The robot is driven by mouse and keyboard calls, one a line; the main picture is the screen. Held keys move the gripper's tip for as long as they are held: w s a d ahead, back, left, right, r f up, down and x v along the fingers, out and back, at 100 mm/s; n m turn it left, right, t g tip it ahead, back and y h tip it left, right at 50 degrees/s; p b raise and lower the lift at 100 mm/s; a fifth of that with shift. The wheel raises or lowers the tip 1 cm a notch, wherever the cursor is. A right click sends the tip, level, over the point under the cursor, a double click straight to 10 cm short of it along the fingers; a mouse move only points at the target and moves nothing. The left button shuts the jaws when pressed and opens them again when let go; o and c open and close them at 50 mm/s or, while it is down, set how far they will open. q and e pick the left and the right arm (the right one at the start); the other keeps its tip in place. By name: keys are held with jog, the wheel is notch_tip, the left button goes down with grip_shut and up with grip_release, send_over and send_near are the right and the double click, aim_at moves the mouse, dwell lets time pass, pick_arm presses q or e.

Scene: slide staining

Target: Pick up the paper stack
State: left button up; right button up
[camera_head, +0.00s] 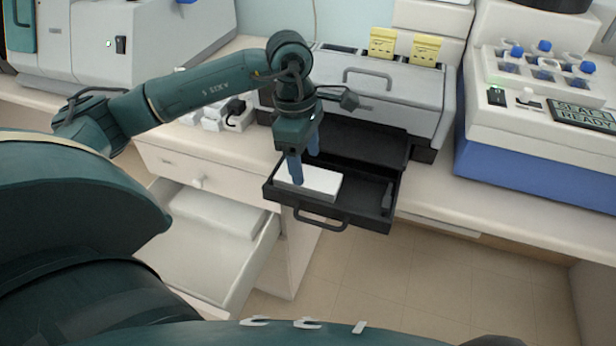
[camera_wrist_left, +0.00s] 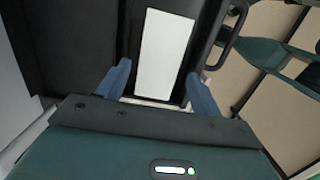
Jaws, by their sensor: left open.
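The white paper stack (camera_head: 318,184) lies in the left part of a pulled-out black tray (camera_head: 362,216). My left gripper (camera_head: 304,170) points down at the stack's left end, with its blue fingers open. In the left wrist view the stack (camera_wrist_left: 164,50) stands out white between the open fingers (camera_wrist_left: 160,88), with a finger on either side and a gap visible on both sides. Whether the fingertips are beside the stack or above it I cannot tell. My right gripper is not in view.
The tray extends from a grey and black machine (camera_head: 385,88) with yellow notes on top. A white drawer (camera_head: 215,235) stands open at lower left. A blue and white station (camera_head: 530,130) with blue-capped bottles is at right. Floor shows in front of the tray.

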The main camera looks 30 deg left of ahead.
aim_at(308, 176)
pick_arm(q)
jog(key=f, duration=0.4)
jog(key=shift+d+p, duration=0.2)
jog(key=shift+p, duration=0.1)
jog(key=shift+c, duration=0.5)
jog(key=shift+w, duration=0.1)
jog(key=c, duration=0.7)
